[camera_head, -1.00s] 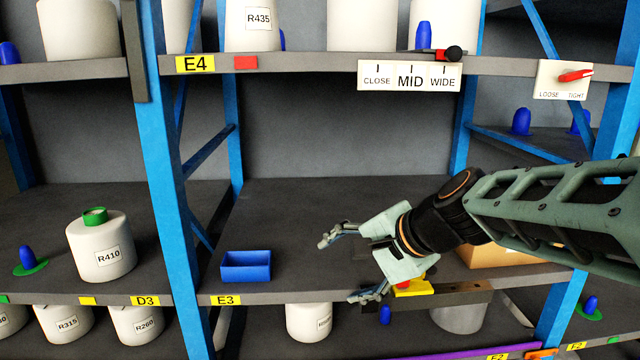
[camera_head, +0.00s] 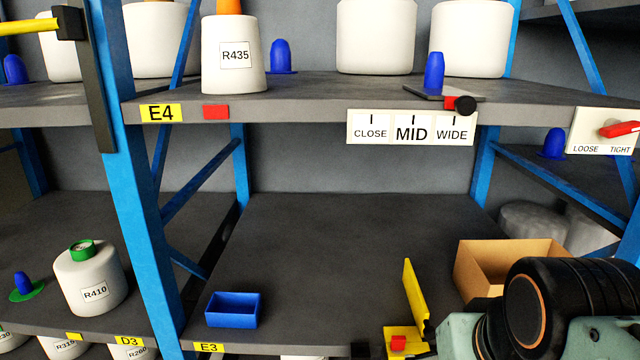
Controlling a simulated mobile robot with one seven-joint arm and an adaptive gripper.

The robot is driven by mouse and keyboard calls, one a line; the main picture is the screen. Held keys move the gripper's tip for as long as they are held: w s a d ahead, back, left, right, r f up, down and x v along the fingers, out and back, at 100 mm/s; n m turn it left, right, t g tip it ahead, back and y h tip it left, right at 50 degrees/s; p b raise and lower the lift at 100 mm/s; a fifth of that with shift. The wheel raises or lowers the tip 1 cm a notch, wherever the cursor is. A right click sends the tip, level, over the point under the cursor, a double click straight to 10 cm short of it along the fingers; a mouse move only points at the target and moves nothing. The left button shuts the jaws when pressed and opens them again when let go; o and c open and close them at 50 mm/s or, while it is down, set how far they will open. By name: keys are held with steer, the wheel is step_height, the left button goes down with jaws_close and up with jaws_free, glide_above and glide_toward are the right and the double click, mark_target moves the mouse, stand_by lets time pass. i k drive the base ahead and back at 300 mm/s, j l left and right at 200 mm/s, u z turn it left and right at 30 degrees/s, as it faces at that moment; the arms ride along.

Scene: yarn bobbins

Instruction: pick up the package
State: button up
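No single thing is marked as the package. White bobbins stand on the shelves. One labelled R435 (camera_head: 235,54) is upright on the upper shelf above the E4 tag, with an orange piece on top. One labelled R410 (camera_head: 91,280), with a green top, stands on the lower left shelf. An open cardboard box (camera_head: 483,265) sits at the right of the middle shelf. My gripper (camera_head: 460,338) is at the bottom right, in front of the box and far from the R435 bobbin. Only its pale green body and black wrist show; its fingertips are out of frame.
A small blue bin (camera_head: 233,309) and a yellow bracket (camera_head: 415,300) with a red block sit at the shelf's front. Blue uprights (camera_head: 143,200) divide the bays. A CLOSE/MID/WIDE sign (camera_head: 411,129) with a black-knobbed slider hangs above. The middle shelf's centre is bare.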

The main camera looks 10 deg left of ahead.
mark_target(90, 274)
steer(key=u, duration=1.8)
steer(key=z, duration=1.95)
steer(key=u, duration=1.95)
steer(key=i, duration=0.1)
